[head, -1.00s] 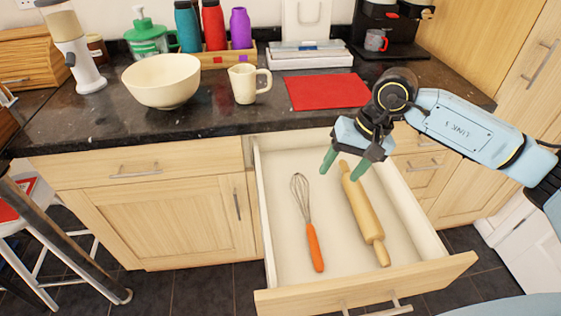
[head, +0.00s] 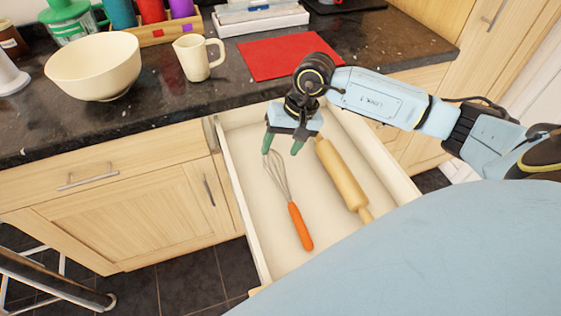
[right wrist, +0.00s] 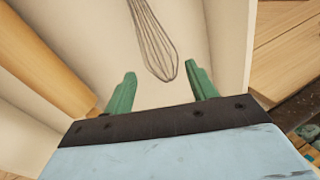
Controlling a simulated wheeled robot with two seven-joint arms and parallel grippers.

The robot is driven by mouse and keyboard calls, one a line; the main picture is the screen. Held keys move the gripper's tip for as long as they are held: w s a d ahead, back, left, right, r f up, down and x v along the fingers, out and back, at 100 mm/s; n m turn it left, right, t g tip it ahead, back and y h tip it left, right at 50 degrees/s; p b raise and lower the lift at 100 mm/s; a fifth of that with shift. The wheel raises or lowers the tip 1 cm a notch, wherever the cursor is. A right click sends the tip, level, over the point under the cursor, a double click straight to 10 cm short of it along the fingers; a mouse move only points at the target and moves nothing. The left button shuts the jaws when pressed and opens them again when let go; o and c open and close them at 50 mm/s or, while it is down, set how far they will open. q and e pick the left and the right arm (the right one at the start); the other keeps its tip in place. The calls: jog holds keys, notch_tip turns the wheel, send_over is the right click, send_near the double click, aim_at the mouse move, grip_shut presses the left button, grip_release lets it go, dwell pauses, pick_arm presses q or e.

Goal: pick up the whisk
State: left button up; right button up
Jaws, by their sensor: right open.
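The whisk lies in the open drawer (head: 258,225), its orange handle (head: 300,227) toward the drawer front and its wire head (head: 277,172) toward the back. My right gripper (head: 282,147) is open and empty, over the back part of the drawer near the end of the wire head. In the right wrist view the wire loops (right wrist: 155,45) reach down to between the two green fingertips (right wrist: 160,83). I cannot tell the height gap between them. The orange handle is out of that view. My left gripper is not in view.
A wooden rolling pin (head: 341,175) lies in the drawer right of the whisk; it also shows in the right wrist view (right wrist: 40,65). A cream bowl (head: 95,67), a jug (head: 197,58) and a red mat (head: 277,58) are on the dark counter.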

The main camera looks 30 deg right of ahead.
aim_at(276, 155)
jog(key=x, duration=0.4)
jog(key=shift+a, duration=0.1)
jog(key=shift+w+f, duration=0.1)
jog(key=shift+f, duration=0.1)
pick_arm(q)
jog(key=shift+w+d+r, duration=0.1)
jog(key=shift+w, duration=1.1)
pick_arm(e)
jog(key=c, duration=0.8)
